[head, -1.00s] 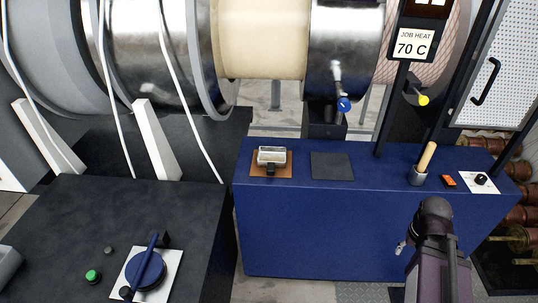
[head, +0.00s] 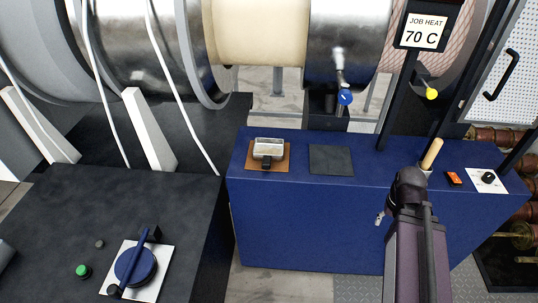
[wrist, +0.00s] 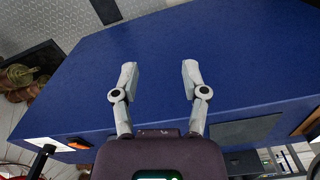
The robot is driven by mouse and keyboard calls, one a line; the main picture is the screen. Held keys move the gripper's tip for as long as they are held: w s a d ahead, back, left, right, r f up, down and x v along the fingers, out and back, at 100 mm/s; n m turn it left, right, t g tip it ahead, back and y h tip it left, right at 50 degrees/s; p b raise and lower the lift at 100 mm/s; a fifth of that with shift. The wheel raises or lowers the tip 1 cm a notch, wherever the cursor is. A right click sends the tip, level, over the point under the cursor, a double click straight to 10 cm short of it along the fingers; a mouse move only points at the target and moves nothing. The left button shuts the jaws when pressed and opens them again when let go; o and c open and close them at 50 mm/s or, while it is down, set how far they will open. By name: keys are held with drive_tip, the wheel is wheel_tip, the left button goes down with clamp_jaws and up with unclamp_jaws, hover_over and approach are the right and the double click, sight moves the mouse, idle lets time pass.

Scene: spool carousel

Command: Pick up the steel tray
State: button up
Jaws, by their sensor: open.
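The steel tray (head: 268,148) is a small shiny rectangular dish with a dark handle or tab at its front. It sits on an orange-brown mat (head: 282,165) at the left end of the blue bench (head: 310,225). My gripper (wrist: 158,75) is open and empty in the wrist view, with its two grey fingers apart over the blue surface. In the head view my arm is at the front right of the bench, well to the right of the tray, and hides most of the gripper. I cannot see the tray in the wrist view.
A dark square pad (head: 331,160) lies right of the tray. A wooden-handled tool (head: 432,154), an orange switch (head: 453,178) and a knob on a white plate (head: 488,178) are at the bench's right. A blue-tipped lever (head: 344,97) and a sign post (head: 397,105) rise behind.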

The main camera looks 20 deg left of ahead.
drive_tip(key=o, duration=0.4)
drive_tip(key=shift+o, duration=1)
drive_tip(key=shift+w+a, duration=0.15)
drive_tip(key=shift+w, duration=0.05)
wheel_tip(320, 180, up, 10)
drive_tip(key=m+p, duration=1)
drive_tip(key=m, duration=0.5)
hover_over(267, 159)
drive_tip(key=shift+s, duration=0.15)
drive_tip(key=shift+f, duration=0.1)
wheel_tip(267, 159, down, 8)
drive_tip(key=b, duration=0.8)
drive_tip(key=shift+f+b, duration=0.25)
drive_tip(key=shift+b, duration=0.1)
drive_tip(key=shift+f, duration=0.1)
